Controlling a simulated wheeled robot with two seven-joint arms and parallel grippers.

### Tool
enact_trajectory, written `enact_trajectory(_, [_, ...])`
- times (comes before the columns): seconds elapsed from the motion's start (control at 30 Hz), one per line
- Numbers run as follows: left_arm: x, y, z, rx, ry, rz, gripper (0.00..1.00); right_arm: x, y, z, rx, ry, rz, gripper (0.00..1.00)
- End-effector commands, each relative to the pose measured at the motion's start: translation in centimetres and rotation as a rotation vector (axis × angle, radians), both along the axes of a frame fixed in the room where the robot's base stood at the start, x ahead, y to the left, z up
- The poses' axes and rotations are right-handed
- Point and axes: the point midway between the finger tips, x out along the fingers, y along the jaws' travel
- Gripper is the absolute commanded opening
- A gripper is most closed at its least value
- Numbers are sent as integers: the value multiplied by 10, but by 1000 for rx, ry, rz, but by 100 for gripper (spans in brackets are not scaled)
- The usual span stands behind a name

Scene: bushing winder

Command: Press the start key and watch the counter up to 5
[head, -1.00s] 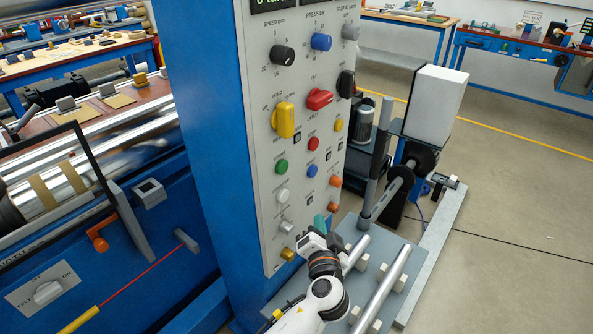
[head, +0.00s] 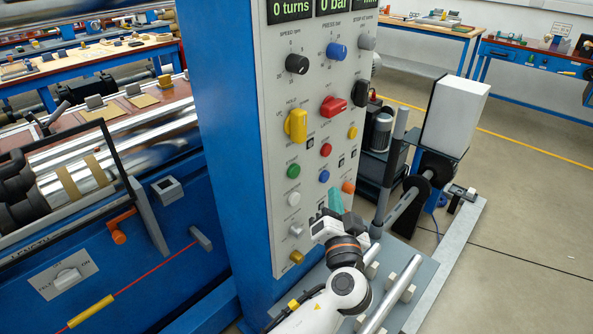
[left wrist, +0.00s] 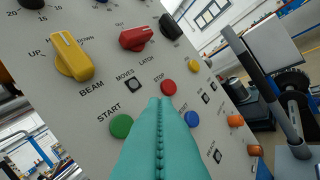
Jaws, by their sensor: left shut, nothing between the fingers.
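The grey control panel (head: 345,130) stands on a blue column, with its counter display (head: 291,9) reading 0 turns at the top. A green key (head: 293,171) labelled START sits on the panel's left side and also shows in the left wrist view (left wrist: 121,126). My left gripper (head: 334,199) is shut and empty. Its teal fingers (left wrist: 160,102) point at the panel between the green and blue keys. Contact cannot be told. My right gripper is not in view.
A yellow knob (head: 296,126) and a red knob (head: 333,106) stick out above the keys. White, silver and orange buttons surround my gripper. A grey platform with metal rods (head: 403,280) lies below right. Open floor is at the far right.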

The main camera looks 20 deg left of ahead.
Motion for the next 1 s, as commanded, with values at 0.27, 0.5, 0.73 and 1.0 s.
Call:
enact_trajectory(0.27, [13, 38, 4, 5, 1, 2, 0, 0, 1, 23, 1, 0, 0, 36])
enact_trajectory(0.5, [23, 63, -1, 1, 0, 1, 0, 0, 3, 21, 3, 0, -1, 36])
enact_trajectory(0.73, [26, 73, 0, -1, 0, 0, 0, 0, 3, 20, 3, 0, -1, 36])
enact_trajectory(1.0, [27, 73, 1, -1, 0, 0, 0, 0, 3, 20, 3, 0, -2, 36])
